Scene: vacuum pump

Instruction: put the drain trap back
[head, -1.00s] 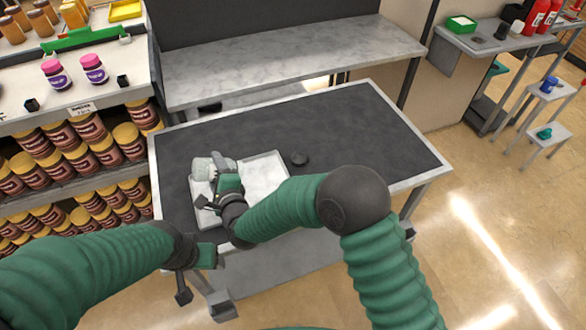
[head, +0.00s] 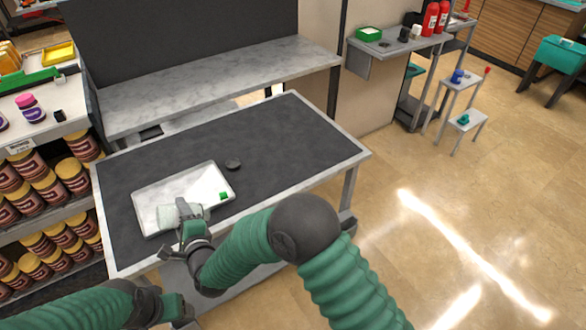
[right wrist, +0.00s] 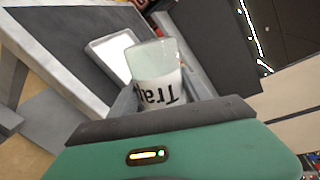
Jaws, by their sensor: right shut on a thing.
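The drain trap (head: 170,217) is a whitish, translucent cup. In the right wrist view it shows as a clear-topped cup (right wrist: 157,75) with the letters "Tra" readable on its white band. My right gripper (head: 188,217) is shut on it. In the head view the trap appears over the front left part of the white tray (head: 146,194); in the wrist view the tray lies beyond it, apparently below. My left gripper (head: 168,308) is at the bottom left, in front of the table; its fingers are partly cut off and I cannot tell their state.
A small green piece (head: 223,196) lies in the tray's right part. A round black piece (head: 233,163) lies on the dark tabletop (head: 285,135) behind the tray. The tabletop's right half is clear. A small stepped stand (head: 462,100) with blue and teal items is farther right.

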